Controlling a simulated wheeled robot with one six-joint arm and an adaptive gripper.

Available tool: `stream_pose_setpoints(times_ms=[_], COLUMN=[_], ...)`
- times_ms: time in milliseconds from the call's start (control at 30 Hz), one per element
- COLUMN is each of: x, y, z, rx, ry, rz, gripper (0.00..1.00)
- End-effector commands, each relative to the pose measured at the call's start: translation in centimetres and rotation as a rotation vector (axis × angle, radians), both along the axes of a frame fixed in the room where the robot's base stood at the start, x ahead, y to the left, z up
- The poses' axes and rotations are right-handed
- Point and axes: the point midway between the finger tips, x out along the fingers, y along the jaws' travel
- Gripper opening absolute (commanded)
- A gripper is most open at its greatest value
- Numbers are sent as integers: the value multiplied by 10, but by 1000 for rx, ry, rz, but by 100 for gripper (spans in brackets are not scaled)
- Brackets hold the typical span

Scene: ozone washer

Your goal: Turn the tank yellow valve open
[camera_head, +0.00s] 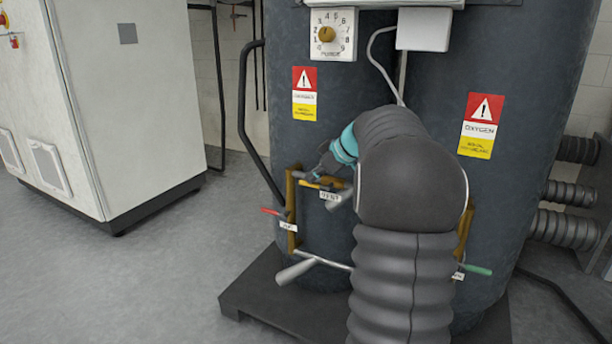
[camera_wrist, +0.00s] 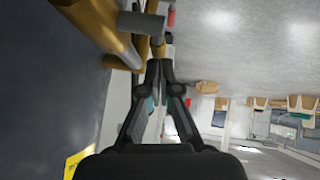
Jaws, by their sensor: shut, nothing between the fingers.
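The dark tank (camera_head: 330,60) carries brass piping (camera_head: 292,215) on its front. A yellow valve handle (camera_head: 322,184) shows at the upper pipe, just above a "VENT" tag (camera_head: 331,196). My gripper (camera_head: 318,173) is at this upper pipe, close to the handle; contact cannot be told. My arm hides part of the piping to the right. In the wrist view my gripper (camera_wrist: 160,64) has its fingertips together with nothing between them. Brass piping (camera_wrist: 92,25) lies just beyond and left of the tips, with a grey cylindrical part (camera_wrist: 140,23).
A red-handled valve (camera_head: 272,212) sits lower left and a green-handled one (camera_head: 478,270) lower right on the tank. A black pipe (camera_head: 246,120) runs down the tank's left. A white cabinet (camera_head: 130,90) stands left. The floor (camera_head: 170,265) between is clear.

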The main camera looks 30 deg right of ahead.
Motion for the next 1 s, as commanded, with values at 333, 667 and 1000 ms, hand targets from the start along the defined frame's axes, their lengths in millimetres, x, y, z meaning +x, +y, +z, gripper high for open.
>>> stream_pose_setpoints(times_ms=[333, 667, 1000], x=[-4, -25, -62], y=[-1, 2, -13], z=[2, 62, 103], rx=[2, -2, -2], ry=[17, 1, -1], rz=[-2, 3, 5], gripper=[0, 0, 0])
